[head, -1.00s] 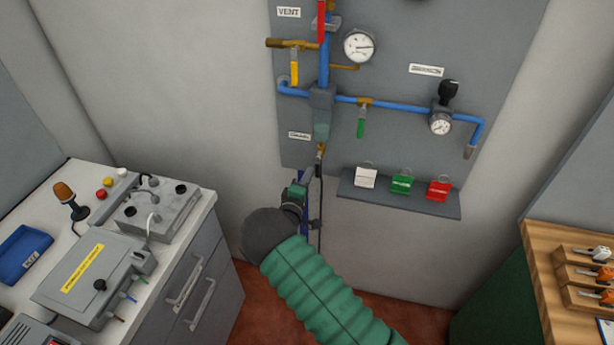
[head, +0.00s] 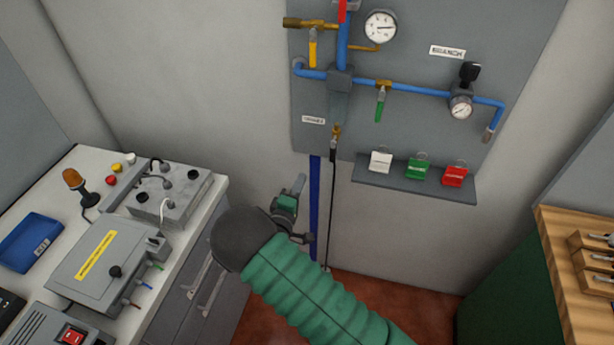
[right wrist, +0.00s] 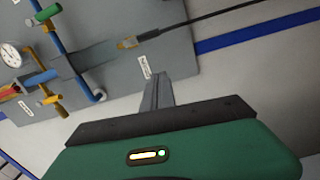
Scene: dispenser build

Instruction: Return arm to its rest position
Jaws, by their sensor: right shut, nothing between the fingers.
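My right arm, in a green ribbed sleeve, comes in from the bottom of the head view. Its gripper (head: 300,184) is shut and empty, in front of the wall left of the black hose (head: 329,200) and below the grey panel (head: 415,140). It is apart from the hose in the head view. In the right wrist view the closed fingers (right wrist: 157,92) point toward the panel, with the hose and its brass fitting (right wrist: 127,42) beyond them. The hose hangs from the brass fitting (head: 336,131) below the pipework. My left gripper is not in view.
A small shelf (head: 415,182) holds white, green and red tags. A wooden bench (head: 560,270) is at right.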

